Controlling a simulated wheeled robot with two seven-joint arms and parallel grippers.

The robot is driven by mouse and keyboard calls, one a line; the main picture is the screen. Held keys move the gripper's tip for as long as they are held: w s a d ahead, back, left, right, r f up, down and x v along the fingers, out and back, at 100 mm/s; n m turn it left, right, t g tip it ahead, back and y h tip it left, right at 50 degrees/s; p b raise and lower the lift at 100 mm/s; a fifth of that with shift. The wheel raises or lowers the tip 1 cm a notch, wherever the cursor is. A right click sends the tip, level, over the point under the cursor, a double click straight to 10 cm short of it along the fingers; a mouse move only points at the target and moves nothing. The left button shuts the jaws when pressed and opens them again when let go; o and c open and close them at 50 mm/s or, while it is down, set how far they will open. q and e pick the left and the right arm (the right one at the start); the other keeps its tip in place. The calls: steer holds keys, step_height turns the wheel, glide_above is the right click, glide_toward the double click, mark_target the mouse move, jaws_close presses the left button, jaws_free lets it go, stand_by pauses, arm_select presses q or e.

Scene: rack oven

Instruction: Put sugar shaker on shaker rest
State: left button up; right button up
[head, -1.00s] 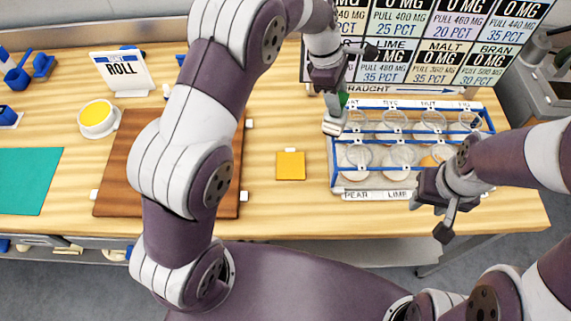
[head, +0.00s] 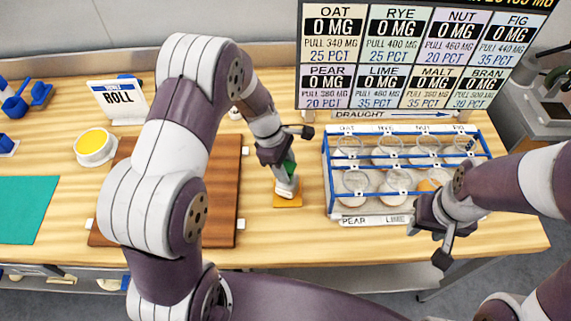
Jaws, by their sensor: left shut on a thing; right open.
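The sugar shaker (head: 287,187) is a small pale thing with a green part near its top. My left gripper (head: 284,165) is shut on it from above. The shaker rest (head: 288,202) is a flat orange-yellow square on the wooden counter. The shaker's lower end is over the rest and hides most of it; I cannot tell whether they touch. The shaker looks slightly tilted. My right gripper (head: 440,248) is open and empty, in front of the blue rack's right part.
A blue rack (head: 329,185) with several clear jars stands right of the rest. A large label board (head: 425,55) is behind it. A brown wooden board (head: 222,205) lies left. A yellow-filled cup (head: 93,143) and a green mat (head: 25,205) lie further left.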

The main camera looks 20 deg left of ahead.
arm_select(q)
steer(key=o, duration=1.1)
steer(key=shift+s+f, duration=0.1)
steer(key=shift+r, duration=0.35)
steer(key=v, duration=1.2)
steer(key=s+m+y, duration=0.1)
steer(key=s+m, duration=0.3)
steer(key=m, duration=0.1)
steer(key=s+a+f+m+t+y, duration=0.1)
steer(key=s+m, duration=0.4)
steer(key=m, duration=0.1)
steer(key=s+f+m+y+b, duration=0.1)
steer(key=s+m, duration=0.4)
steer(key=m, duration=0.1)
steer(key=shift+a+t+y, duration=0.3)
steer(key=shift+t, duration=0.1)
